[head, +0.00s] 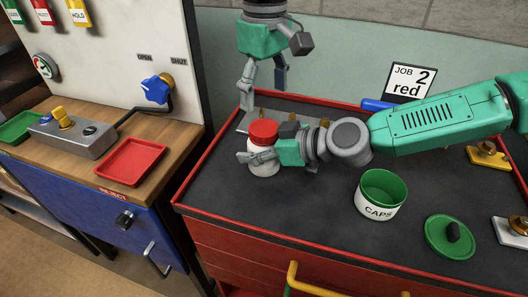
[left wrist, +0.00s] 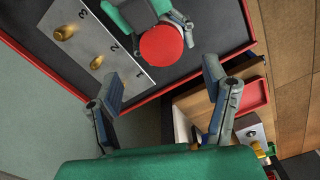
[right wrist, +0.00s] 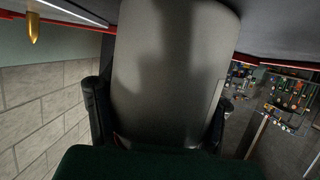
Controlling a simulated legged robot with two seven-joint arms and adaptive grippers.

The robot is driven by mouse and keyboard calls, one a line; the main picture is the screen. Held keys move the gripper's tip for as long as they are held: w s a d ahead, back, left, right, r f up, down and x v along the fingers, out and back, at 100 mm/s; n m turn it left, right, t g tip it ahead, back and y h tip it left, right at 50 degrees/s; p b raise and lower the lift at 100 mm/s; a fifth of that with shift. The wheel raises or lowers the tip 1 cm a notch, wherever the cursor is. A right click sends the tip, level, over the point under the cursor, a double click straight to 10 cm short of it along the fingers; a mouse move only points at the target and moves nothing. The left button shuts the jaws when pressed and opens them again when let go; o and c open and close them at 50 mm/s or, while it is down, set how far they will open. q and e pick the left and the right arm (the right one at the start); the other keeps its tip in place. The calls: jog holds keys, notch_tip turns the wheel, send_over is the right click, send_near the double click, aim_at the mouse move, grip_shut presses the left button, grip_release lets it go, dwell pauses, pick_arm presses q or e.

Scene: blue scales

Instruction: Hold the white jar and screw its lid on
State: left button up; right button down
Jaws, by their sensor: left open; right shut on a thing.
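The white jar (head: 263,166) stands upright on the dark top of the red cabinet, near its left edge. A red lid (head: 263,131) sits on the jar's mouth; how tightly I cannot tell. My right gripper (head: 264,157) is shut on the jar's body from the right. In the right wrist view the jar (right wrist: 175,65) fills the middle between the fingers. My left gripper (head: 263,88) hangs open and empty above and behind the jar. In the left wrist view the red lid (left wrist: 167,47) shows beyond the open fingers (left wrist: 163,95), apart from them.
A grey plate numbered 1, 2, 3 with brass pegs (left wrist: 97,61) lies behind the jar. To the right are a CAPS tin (head: 381,194), a green lid (head: 449,238) and a "JOB 2 red" sign (head: 410,82). A bench with a red tray (head: 132,160) stands left.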

aim_at(265, 126)
pick_arm(q)
notch_tip(265, 126, down, 8)
jog(key=shift+f, duration=0.1)
dwell(0.4)
jog(key=shift+c, duration=0.4)
jog(key=c, duration=1.1)
jog(key=shift+m, duration=1.6)
jog(key=o, duration=1.3)
jog(key=shift+r, duration=2.35)
jog(key=shift+c, duration=0.6)
